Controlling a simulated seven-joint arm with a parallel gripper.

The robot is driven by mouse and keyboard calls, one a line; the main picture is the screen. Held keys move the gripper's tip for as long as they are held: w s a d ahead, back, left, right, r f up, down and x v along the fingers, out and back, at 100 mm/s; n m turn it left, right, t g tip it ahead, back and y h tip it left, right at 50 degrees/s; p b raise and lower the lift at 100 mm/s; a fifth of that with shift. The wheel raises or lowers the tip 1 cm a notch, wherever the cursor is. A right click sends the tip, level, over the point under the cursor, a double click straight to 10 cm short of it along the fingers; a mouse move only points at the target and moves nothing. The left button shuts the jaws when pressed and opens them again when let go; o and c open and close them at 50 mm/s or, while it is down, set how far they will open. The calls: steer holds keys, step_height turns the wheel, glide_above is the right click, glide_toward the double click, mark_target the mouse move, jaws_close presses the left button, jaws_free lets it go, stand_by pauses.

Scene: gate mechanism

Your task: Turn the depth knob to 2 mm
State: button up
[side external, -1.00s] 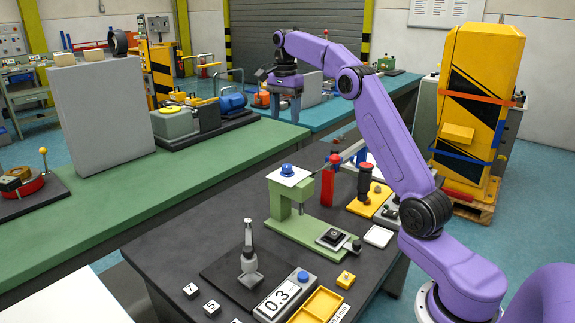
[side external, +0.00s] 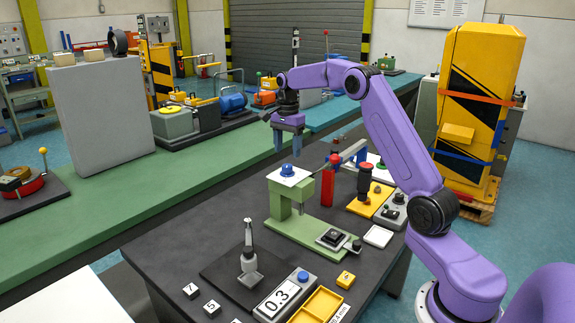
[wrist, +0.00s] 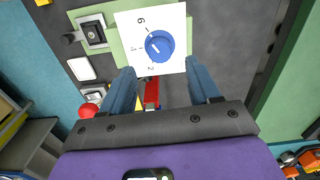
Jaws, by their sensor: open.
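The blue depth knob (side external: 287,170) sits on a white dial plate (side external: 298,179) on top of the green press-like stand (side external: 276,222). In the wrist view the knob (wrist: 159,45) has a pale pointer mark, and the plate (wrist: 178,13) carries figures that look like 6, 4 and 2. I cannot read the exact setting. My gripper (side external: 287,152) is open and empty, pointing down just above the knob in the side view. In the wrist view its two blue fingers (wrist: 165,85) are spread, with the knob a little beyond and between them.
A red post with a grey bar (side external: 345,153) stands close behind the stand. A red-topped black knob on a yellow base (side external: 364,182) is to the right. A display reading 0.3 (side external: 279,295) and yellow tray (side external: 318,303) lie in front. Dark table (side external: 190,255) is clear at left.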

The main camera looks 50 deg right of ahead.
mark_target(287, 166)
steer(key=shift+f, duration=3.15)
steer(key=c, duration=0.8)
steer(key=shift+o, duration=0.2)
